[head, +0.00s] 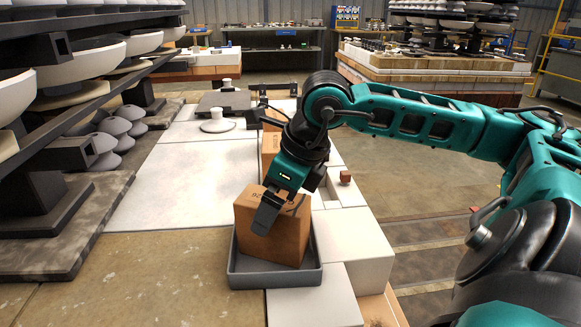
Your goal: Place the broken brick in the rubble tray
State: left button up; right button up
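An orange-brown brick (287,236) with dark marks on its top stands in a shallow grey tray (274,277) at the front of the bench. I cannot make out a break in it from here. My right gripper (272,208) reaches down onto the brick from above. One dark finger lies against the brick's near face; the other finger is hidden behind the hand and brick. The gripper looks shut on the brick. The brick's lower part is inside the tray walls, but whether it touches the tray floor is hard to tell. My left gripper is not in view.
Another brick (270,146) stands farther back, partly behind my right arm. A small brown block (346,177) sits on pale blocks at the right. A white slab (175,187) lies clear left of the tray. Shelves of insulators (85,66) rise at the left.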

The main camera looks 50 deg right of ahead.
jog(key=b+v, duration=0.1)
jog(key=v, duration=0.6)
jog(key=shift+r, duration=0.2)
jog(key=shift+s+d+r, duration=0.15)
jog(key=shift+s+r, duration=0.15)
jog(key=shift+r, duration=0.35)
